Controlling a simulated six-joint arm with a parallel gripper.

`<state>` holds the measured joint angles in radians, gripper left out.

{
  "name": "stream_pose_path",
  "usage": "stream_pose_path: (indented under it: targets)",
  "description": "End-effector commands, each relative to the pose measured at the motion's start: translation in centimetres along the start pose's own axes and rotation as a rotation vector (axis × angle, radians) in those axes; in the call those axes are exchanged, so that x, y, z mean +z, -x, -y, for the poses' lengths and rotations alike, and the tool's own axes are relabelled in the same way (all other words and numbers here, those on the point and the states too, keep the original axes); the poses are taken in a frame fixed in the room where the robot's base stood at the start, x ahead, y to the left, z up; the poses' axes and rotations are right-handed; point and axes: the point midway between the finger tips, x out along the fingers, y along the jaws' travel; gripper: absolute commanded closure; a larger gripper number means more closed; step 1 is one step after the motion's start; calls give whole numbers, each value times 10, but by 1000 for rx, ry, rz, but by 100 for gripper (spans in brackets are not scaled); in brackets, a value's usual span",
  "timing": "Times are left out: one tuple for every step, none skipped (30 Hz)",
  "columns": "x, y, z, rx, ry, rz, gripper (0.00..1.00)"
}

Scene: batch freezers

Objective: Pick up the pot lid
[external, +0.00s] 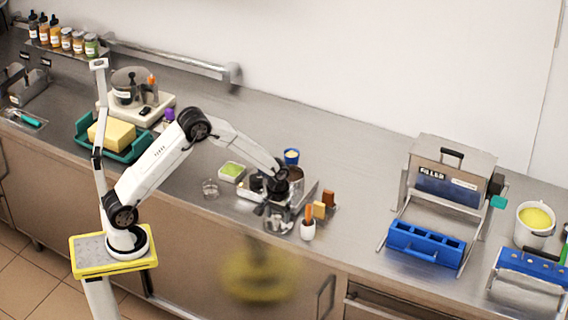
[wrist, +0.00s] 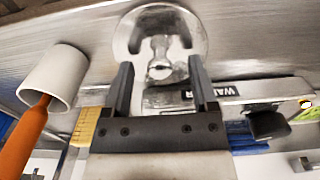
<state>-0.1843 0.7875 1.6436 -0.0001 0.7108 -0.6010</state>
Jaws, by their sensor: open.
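The pot lid (wrist: 140,28) is a shiny round metal disc with a knob (wrist: 160,68) in the wrist view. It lies on the steel counter. My gripper (wrist: 161,75) is open, its two dark fingers on either side of the knob in that picture. I cannot tell whether they touch the lid or how far above it they are.
A white cup (external: 307,231) with an orange-handled tool stands right of my gripper; the cup shows at left in the wrist view (wrist: 55,78).

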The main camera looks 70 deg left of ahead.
Motion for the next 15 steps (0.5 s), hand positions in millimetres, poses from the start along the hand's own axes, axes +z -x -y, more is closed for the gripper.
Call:
stream_pose_path:
  targets:
    - [0, 0, 0, 0, 0, 0, 25]
    - [0, 0, 0, 0, 0, -1, 25]
    - [0, 0, 0, 0, 0, -1, 25]
    - [0, 0, 0, 0, 0, -1, 25]
    - [0, 0, 0, 0, 0, -1, 25]
    - [0, 0, 0, 0, 0, -1, 25]
    - [0, 0, 0, 0, 0, -1, 25]
    - [0, 0, 0, 0, 0, 0, 25]
    - [0, 0, 0, 0, 0, 0, 25]
    - [0, 0, 0, 0, 0, 0, 25]
    - [0, 0, 0, 0, 0, 0, 25]
    - [0, 0, 0, 0, 0, 0, 25]
    - [0, 0, 0, 0, 0, 0, 25]
    - [0, 0, 0, 0, 0, 0, 32]
    - [0, 0, 0, 0, 0, 0, 44]
